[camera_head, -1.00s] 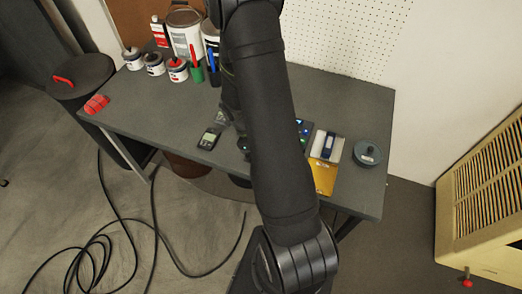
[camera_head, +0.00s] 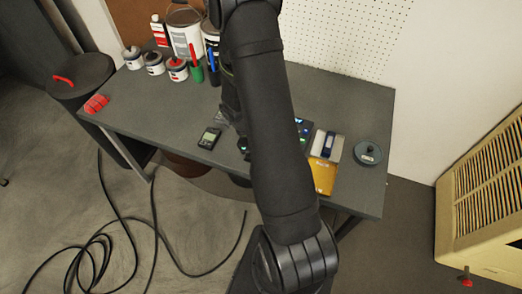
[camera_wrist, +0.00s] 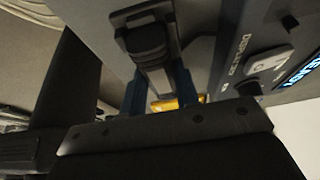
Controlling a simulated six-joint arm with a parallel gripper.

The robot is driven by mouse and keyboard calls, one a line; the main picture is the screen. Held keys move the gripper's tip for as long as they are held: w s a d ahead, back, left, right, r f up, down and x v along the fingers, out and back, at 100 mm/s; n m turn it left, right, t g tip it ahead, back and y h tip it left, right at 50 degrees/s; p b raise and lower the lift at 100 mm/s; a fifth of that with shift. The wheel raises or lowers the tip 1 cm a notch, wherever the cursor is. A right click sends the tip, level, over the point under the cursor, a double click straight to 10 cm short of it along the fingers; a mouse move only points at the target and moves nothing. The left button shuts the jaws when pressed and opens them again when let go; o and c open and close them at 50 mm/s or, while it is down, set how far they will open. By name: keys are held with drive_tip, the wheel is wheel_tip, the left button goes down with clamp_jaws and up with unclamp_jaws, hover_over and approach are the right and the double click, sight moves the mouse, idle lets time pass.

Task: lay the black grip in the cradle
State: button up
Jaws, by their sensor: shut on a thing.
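The black grip (camera_wrist: 149,42) is a dark, blocky piece near the top middle of the wrist view, with a narrower part running down between my fingers. My gripper (camera_wrist: 158,88) has blue fingers on both sides of it and is shut on it. A grey bracket-like frame surrounds its upper end; this may be the cradle, but I cannot tell whether the grip rests in it or is above it. In the head view my arm hides the gripper and the grip.
A console (camera_wrist: 262,62) with a lit display stands close to the right of my gripper. On the grey table (camera_head: 310,95) are a handheld meter (camera_head: 209,138), a yellow item (camera_head: 323,176) and a round grey container (camera_head: 367,153). Cans (camera_head: 185,35) stand at the back left.

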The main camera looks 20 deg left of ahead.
drive_tip(key=shift+f, duration=0.2)
drive_tip(key=o, duration=1.1)
drive_tip(key=shift+c, duration=0.2)
drive_tip(key=v, duration=1.7)
drive_tip(key=shift+a+r, duration=0.15)
